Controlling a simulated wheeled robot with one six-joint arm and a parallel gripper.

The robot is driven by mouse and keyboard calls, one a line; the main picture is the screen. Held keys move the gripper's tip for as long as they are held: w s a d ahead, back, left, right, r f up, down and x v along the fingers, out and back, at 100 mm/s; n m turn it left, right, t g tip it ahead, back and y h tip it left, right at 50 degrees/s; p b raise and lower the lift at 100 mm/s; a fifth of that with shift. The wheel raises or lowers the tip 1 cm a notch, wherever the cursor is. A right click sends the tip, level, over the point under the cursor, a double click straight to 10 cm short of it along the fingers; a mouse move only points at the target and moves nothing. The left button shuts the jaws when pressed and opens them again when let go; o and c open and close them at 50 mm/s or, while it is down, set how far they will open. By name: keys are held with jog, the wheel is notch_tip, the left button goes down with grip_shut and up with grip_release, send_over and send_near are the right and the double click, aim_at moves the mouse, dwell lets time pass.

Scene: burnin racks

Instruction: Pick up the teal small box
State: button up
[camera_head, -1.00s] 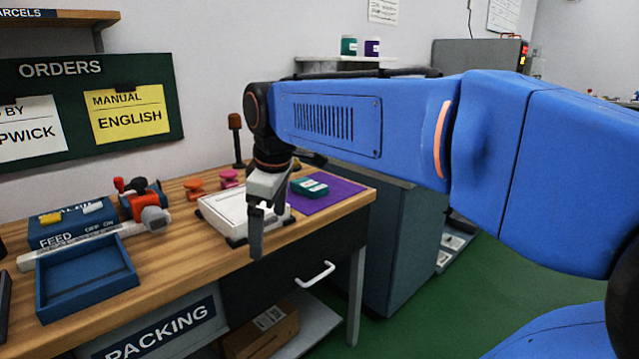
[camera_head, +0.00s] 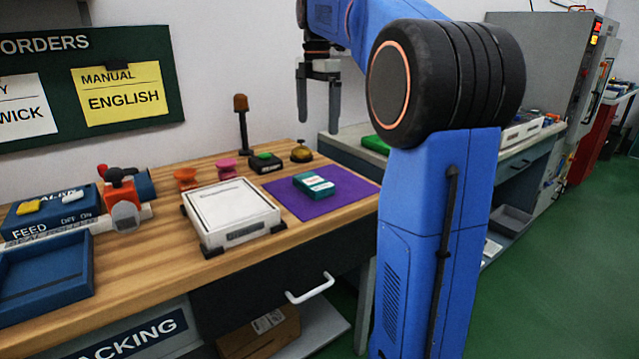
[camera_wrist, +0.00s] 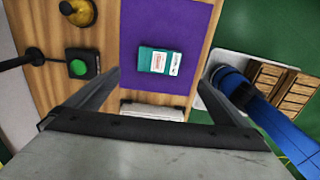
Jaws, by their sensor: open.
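The teal small box (camera_head: 314,184) lies flat on a purple mat (camera_head: 285,196) at the right end of the wooden bench. It has a white label on top. In the wrist view the teal box (camera_wrist: 159,61) lies on the mat, ahead of my jaws and between their lines. My gripper (camera_head: 318,118) is open and empty, pointing down, above and behind the box in the head view. The wrist view also shows its two spread fingers (camera_wrist: 160,88). Nothing hides the box in either view.
A white scale (camera_head: 230,212) stands left of the mat. A green button box (camera_head: 265,162), a brass bell (camera_head: 301,152) and an upright post (camera_head: 241,125) stand at the back of the bench. A blue tray (camera_head: 45,278) is at the left. The mat around the box is clear.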

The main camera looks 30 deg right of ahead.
send_over(313, 181)
jog(key=d, duration=0.1)
notch_tip(313, 181, down, 12)
jog(key=shift+d+r, duration=0.1)
jog(key=shift+d, duration=0.05)
jog(key=shift+a+f, duration=0.2)
jog(key=shift+f, duration=0.65)
jog(key=shift+a+f, duration=0.2)
jog(key=shift+f, duration=0.7)
jog(key=shift+a+f, duration=0.2)
jog(key=shift+f, duration=0.65)
jog(key=c, duration=0.8)
